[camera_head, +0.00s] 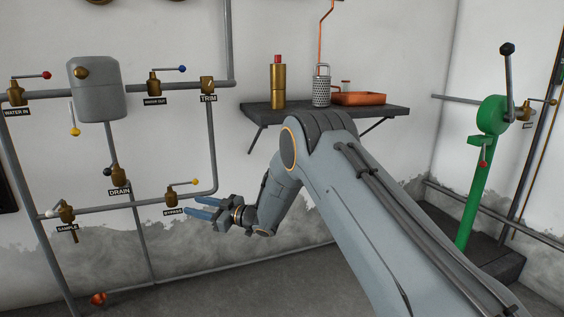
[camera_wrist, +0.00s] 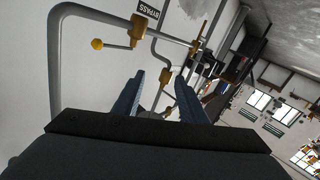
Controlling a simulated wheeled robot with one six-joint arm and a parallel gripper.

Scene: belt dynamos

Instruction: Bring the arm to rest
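My arm reaches forward from the lower right of the head view and bends down to the left at the elbow. My gripper (camera_head: 197,208) hangs near the wall by the BYPASS valve (camera_head: 173,198). Its two blue fingers are apart with nothing between them. In the wrist view my gripper (camera_wrist: 160,82) also shows open and empty, and the BYPASS valve with its yellow-knobbed lever (camera_wrist: 97,44) is beyond it at the upper left. I cannot tell from the head view how far the fingers are from the valve.
Pipes with labelled valves, such as DRAIN (camera_head: 117,176) and TRIM (camera_head: 207,86), run along the left wall. A dark shelf (camera_head: 390,110) holds a brass cylinder (camera_head: 278,86), a perforated canister (camera_head: 321,91) and an orange tray (camera_head: 360,99). A green lever stand (camera_head: 473,190) is at right.

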